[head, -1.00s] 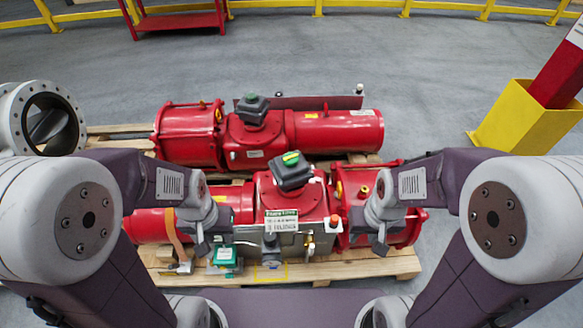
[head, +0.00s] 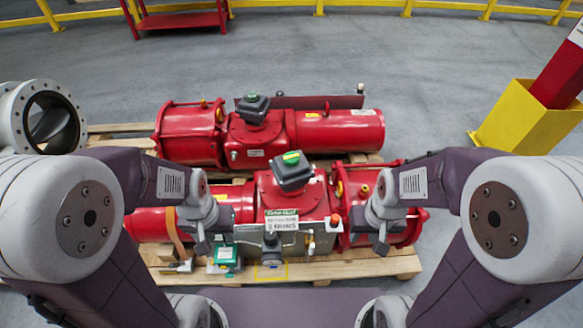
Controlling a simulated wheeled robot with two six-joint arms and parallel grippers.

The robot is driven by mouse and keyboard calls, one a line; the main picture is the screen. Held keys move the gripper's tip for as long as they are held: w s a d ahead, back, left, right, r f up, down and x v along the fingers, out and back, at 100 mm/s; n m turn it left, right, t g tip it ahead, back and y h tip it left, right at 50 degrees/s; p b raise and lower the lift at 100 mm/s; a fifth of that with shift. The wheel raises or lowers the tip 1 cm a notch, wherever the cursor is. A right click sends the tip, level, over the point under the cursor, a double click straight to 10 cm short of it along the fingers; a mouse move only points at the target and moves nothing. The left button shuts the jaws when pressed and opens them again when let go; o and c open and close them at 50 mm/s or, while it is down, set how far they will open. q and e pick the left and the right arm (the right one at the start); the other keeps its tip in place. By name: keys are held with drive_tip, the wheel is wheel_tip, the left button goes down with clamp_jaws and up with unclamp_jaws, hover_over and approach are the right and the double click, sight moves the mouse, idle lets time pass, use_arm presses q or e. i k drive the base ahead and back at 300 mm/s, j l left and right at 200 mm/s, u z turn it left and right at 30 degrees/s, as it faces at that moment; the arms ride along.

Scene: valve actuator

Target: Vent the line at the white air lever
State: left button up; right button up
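The near red valve actuator (head: 262,190) lies on a wooden pallet, with a grey panel and a white label (head: 282,220) on its front. A small white upright part (head: 311,247), seemingly the white air lever, is on the panel's right side; its exact position is too small to tell. My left gripper (head: 203,248) points down in front of the actuator's left part, beside a green box. My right gripper (head: 381,249) points down at the right, apart from the white part. The fingers of both are too small to judge.
An orange-red knob (head: 335,219) sits above and right of the white part. A green box (head: 225,255) and a dark knob (head: 271,243) are along the front. A second red actuator (head: 205,138) lies behind. A yellow bin (head: 515,122) stands at the right.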

sight(311, 250)
drive_tip(key=k+l, duration=0.1)
drive_tip(key=l, duration=0.2)
drive_tip(key=k+l+u, duration=0.1)
drive_tip(key=l+u, duration=0.2)
drive_tip(key=u, duration=0.2)
drive_tip(key=l+u, duration=0.2)
drive_tip(key=u, duration=0.2)
drive_tip(key=l+u, duration=0.25)
drive_tip(key=u, duration=0.15)
drive_tip(key=l+u, duration=0.2)
drive_tip(key=u, duration=0.2)
